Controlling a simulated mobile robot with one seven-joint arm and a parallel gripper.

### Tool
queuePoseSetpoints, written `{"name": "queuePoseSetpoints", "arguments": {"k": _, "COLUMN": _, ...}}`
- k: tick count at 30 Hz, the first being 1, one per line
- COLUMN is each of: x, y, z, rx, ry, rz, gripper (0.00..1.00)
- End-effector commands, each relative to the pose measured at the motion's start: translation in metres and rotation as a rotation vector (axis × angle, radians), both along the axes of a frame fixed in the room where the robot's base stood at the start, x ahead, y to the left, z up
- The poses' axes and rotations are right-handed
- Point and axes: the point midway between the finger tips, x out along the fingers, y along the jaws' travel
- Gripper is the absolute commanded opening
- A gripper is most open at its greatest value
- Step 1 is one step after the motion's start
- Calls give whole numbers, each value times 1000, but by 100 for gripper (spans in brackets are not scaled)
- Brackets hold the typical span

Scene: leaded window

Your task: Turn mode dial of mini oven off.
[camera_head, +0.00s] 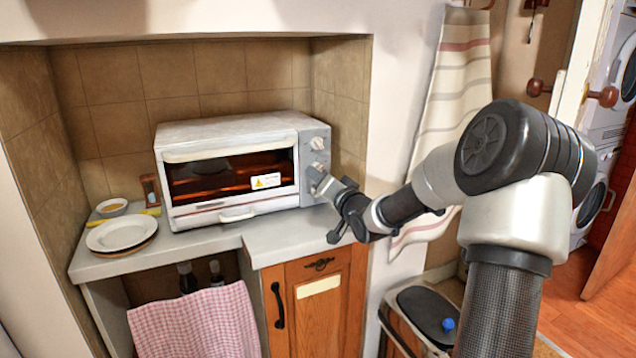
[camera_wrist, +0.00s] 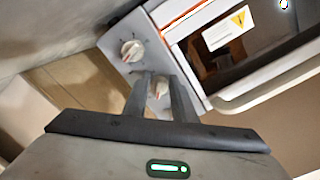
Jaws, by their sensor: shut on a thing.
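The mini oven (camera_head: 230,165) stands in the tiled niche, its door closed. Its control panel is at the right of the door in the head view. A white dial (camera_head: 317,143) near the panel's top is clear of my gripper (camera_head: 320,178), which reaches the panel lower down from the right. In the wrist view, my gripper (camera_wrist: 160,80) has its two fingers on either side of a white dial (camera_wrist: 160,90) with a reddish mark. Another dial with a red mark (camera_wrist: 132,50) is free beside the fingers. Labels are unreadable, so I cannot tell which is the mode dial.
A plate (camera_head: 121,232) and a small bowl (camera_head: 112,207) stand on the counter left of the oven. A checked pink cloth (camera_head: 195,322) hangs below. A striped towel (camera_head: 447,110) hangs behind my arm. A bin (camera_head: 425,318) stands below my arm.

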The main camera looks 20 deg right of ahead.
Motion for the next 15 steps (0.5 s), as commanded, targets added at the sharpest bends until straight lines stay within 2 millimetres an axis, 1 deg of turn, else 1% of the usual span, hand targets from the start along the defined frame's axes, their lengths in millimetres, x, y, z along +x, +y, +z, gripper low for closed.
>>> {"name": "queuePoseSetpoints", "arguments": {"k": 5, "x": 0, "y": -1, "z": -4, "rx": -170, "ry": -9, "rz": 0, "gripper": 2}}
{"name": "queuePoseSetpoints", "arguments": {"k": 15, "x": 1, "y": -6, "z": -4, "rx": -472, "ry": -19, "rz": 0, "gripper": 2}}
